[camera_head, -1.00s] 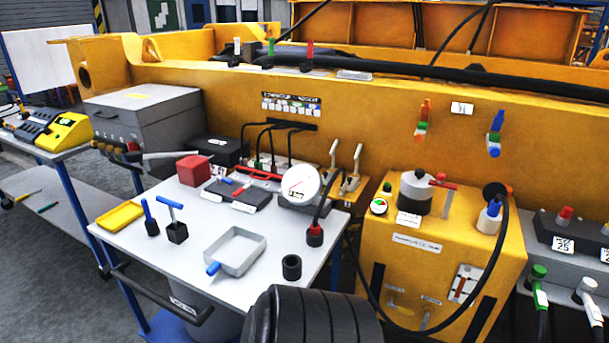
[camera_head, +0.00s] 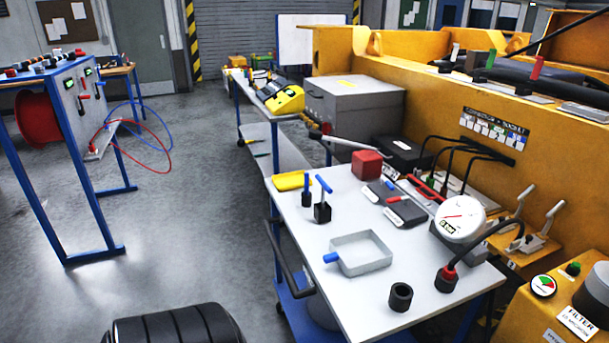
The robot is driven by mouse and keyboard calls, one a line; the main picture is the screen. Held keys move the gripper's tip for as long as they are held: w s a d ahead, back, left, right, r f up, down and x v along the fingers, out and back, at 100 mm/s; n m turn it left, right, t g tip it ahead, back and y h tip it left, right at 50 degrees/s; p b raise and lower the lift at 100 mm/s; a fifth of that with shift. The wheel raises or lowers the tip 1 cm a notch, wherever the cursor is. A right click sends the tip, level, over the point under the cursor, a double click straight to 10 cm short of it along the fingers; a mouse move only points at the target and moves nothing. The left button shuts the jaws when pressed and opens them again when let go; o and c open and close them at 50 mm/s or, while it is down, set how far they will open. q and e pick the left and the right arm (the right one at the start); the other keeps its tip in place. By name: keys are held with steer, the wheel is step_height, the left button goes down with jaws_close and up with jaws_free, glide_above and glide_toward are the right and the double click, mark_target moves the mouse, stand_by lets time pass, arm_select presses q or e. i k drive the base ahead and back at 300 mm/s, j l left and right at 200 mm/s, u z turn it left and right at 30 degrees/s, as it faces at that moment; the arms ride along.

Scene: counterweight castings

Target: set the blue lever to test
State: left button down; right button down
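No lever marked test can be made out in the current head view. A blue T-shaped handle on a black block (camera_head: 323,211) stands upright on the grey cart top (camera_head: 300,255). A slim blue-handled piece (camera_head: 306,190) stands beside it. A grey tray with a blue grip (camera_head: 361,253) lies in front of them. Two pale-handled levers (camera_head: 536,220) stand at the yellow casting's side. The blue-handled fitting high on the casting's wall is outside the current view. Neither of my grippers is in view.
A round gauge (camera_head: 461,218), a black ring (camera_head: 400,296) and a red block (camera_head: 367,164) are on the cart. A blue-framed bench with a panel (camera_head: 72,105) stands left, its red and blue hoses hanging out. Open grey floor (camera_head: 200,200) lies between.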

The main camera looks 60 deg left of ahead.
mark_target(388, 183)
steer(key=i+l+u, duration=0.1)
steer(key=u, duration=0.4)
steer(key=i+l+u, duration=0.15)
steer(key=u, duration=0.35)
steer(key=i+l+u, duration=0.1)
steer(key=u, duration=0.4)
steer(key=l+u, duration=0.25)
steer(key=u, duration=0.25)
steer(key=l+u, duration=0.25)
steer(key=u, duration=0.25)
steer(key=i+l+u, duration=0.1)
steer(key=l+u, duration=0.65)
